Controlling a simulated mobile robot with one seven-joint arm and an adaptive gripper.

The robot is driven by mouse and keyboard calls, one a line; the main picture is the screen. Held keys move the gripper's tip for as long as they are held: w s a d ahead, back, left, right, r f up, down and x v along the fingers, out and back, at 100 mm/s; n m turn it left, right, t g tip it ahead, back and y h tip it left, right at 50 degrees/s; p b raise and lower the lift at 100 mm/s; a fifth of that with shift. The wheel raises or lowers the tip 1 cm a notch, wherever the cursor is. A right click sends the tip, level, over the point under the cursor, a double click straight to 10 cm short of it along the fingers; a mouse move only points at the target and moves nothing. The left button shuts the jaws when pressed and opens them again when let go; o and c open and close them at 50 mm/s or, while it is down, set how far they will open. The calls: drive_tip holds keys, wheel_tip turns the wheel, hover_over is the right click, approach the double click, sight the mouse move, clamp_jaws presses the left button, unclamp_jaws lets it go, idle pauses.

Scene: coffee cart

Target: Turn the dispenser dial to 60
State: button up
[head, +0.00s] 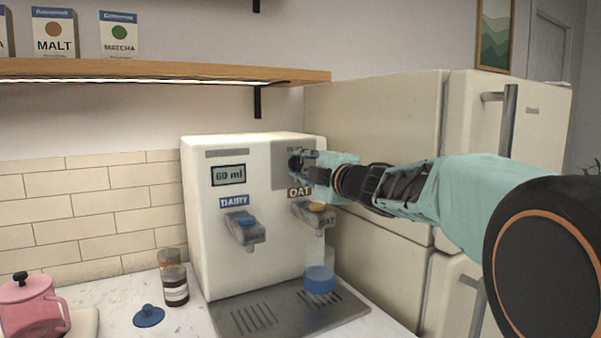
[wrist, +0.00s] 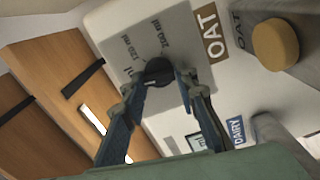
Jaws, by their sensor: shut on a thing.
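The white dispenser (head: 255,255) stands on the counter, and its display (head: 228,175) appears to read 60 ml. The black dial (wrist: 158,70) is on a grey panel with ml marks, of which 120 ml and 200 ml are legible in the wrist view. My gripper (wrist: 160,80) has its two fingers closed on either side of the dial, holding it. In the head view my gripper (head: 301,166) is at the upper right of the dispenser front and largely hides the dial. The dial's exact pointer direction is hard to make out.
A clear container with a blue base (head: 320,278) stands on the drip tray (head: 262,318). The dairy spout (head: 245,230) and oat spout (head: 314,213) jut out below the panel. Jars (head: 175,286), a blue lid (head: 149,316) and a pink pot (head: 30,308) are left. A cream fridge (head: 385,115) is at right.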

drive_tip(key=shift+f+n+b, duration=0.15)
drive_tip(key=shift+n+b, duration=0.2)
drive_tip(key=shift+n, duration=0.45)
drive_tip(key=o, duration=1.1)
drive_tip(key=shift+o, duration=0.2)
drive_tip(key=v, duration=0.7)
drive_tip(key=shift+s+d, duration=0.2)
drive_tip(key=shift+s, duration=0.05)
